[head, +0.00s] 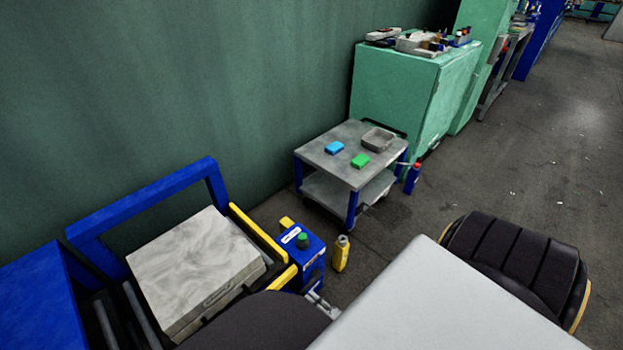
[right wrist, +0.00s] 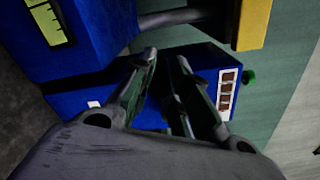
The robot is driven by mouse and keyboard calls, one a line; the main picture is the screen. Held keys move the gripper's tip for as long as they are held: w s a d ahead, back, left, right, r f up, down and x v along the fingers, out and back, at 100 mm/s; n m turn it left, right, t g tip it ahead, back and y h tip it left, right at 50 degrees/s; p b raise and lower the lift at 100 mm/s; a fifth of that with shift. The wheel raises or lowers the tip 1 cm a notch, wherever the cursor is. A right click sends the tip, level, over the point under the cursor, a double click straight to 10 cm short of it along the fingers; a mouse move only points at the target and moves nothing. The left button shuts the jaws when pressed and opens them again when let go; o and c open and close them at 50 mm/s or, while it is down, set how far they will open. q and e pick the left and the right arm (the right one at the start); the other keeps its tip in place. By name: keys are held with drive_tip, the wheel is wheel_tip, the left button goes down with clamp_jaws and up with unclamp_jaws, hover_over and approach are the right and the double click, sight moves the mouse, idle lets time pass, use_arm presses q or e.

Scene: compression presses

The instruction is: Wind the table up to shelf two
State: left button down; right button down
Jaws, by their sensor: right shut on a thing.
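The table is a low lift unit at lower left in the head view, with yellow side rails (head: 248,228) and a pale marbled block (head: 195,262) on it. A blue box (head: 311,262) with a green knob (head: 303,240) stands at its right; the blue box also shows in the right wrist view (right wrist: 185,62). My right gripper (head: 319,299) is at the box's near side; in the right wrist view its fingers (right wrist: 167,58) are drawn close together on a crank handle, mostly hidden between them. My left gripper is out of view.
A blue frame (head: 150,200) stands behind the table. A yellow bottle (head: 341,253) is on the floor beside the blue box. A grey cart (head: 322,156) holds a blue block, a green block and a tray. A green cabinet (head: 395,97) stands behind it.

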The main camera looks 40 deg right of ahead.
drive_tip(key=shift+w+a+r, duration=0.1)
drive_tip(key=shift+w+r, duration=0.05)
drive_tip(key=shift+r, duration=0.15)
drive_tip(key=c, duration=1.3)
unclamp_jaws()
drive_tip(key=shift+r, duration=0.3)
